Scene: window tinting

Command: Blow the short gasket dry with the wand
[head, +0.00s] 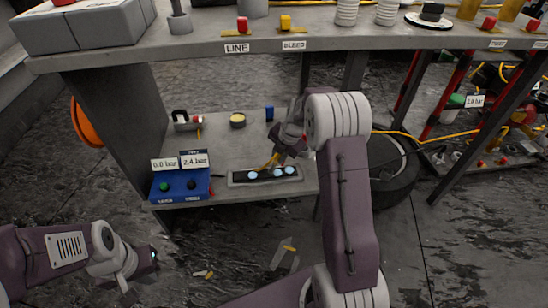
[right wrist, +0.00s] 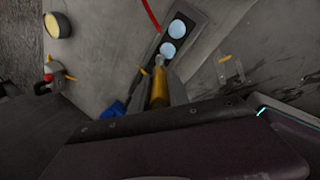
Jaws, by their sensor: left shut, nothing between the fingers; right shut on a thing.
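A dark strip (head: 243,177) with pale blue round spots lies in a grey holder on the lower shelf; I take it to be the short gasket. It also shows in the right wrist view (right wrist: 181,32), with two spots visible. My right gripper (head: 279,150) is shut on the yellow wand (head: 270,162), just above and behind the strip. In the right wrist view the wand (right wrist: 159,88) points toward the strip, its pale tip close to the nearer spot; contact cannot be told. My left gripper (head: 146,262) is shut and empty at the lower left, away from the shelf.
A blue box (head: 180,187) with gauge labels "0.0 bar" and "2.4 bar" stands left of the strip. A round yellow-topped tin (head: 238,120) and a small blue item (head: 269,114) stand behind. The upper bench (head: 200,47) overhangs the shelf. A tyre (head: 395,178) lies to the right.

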